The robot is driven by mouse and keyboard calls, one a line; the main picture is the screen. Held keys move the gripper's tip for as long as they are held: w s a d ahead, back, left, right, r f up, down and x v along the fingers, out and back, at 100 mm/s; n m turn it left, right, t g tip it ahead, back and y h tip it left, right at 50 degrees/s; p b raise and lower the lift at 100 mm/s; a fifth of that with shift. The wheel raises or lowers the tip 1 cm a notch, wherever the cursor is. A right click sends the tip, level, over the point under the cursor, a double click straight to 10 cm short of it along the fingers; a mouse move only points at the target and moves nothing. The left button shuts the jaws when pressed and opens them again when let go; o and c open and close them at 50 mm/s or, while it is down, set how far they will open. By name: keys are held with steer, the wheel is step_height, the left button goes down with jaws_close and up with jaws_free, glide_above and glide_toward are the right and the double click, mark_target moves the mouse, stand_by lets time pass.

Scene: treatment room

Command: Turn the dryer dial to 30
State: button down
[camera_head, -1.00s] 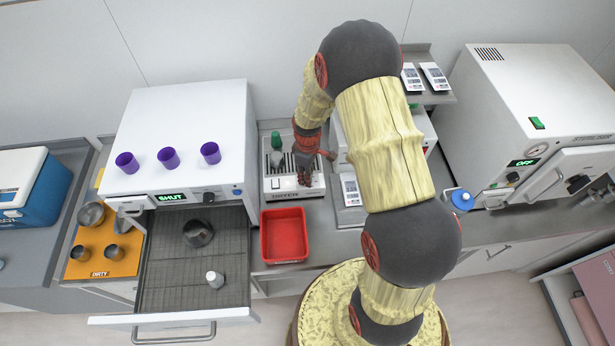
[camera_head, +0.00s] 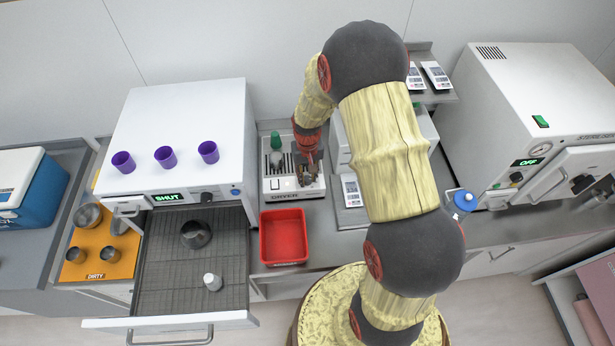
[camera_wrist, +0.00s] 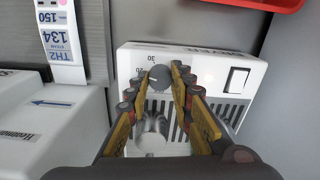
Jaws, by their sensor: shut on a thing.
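The dryer (camera_head: 291,192) is a white box with a slotted top on the counter; in the wrist view (camera_wrist: 215,58) it appears upside down. Its dark round dial (camera_wrist: 159,78) has a pale pointer mark, with 20 and 30 printed beside it. The mark seems to lie toward the 20 side, but its exact reading is unclear. My gripper (camera_wrist: 158,74) has one finger on each side of the dial and is shut on it. In the head view my gripper (camera_head: 308,174) is over the right part of the dryer and hides the dial.
A white rocker switch (camera_wrist: 236,80) is on the dryer's front. A green-topped item (camera_head: 276,141) stands on it. A red tray (camera_head: 284,237) is in front. A white device with a labelled panel (camera_head: 352,190) is close on the right. An open drawer (camera_head: 160,283) is at left.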

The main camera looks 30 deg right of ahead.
mark_target(307, 178)
steer(key=m, duration=0.4)
steer(key=shift+m, duration=0.3)
steer(key=m+b, duration=0.1)
steer(key=m, duration=0.3)
stand_by(0.3)
steer(key=c, duration=1.6)
jaws_free()
steer(key=shift+o, duration=0.3)
step_height(307, 178, up, 12)
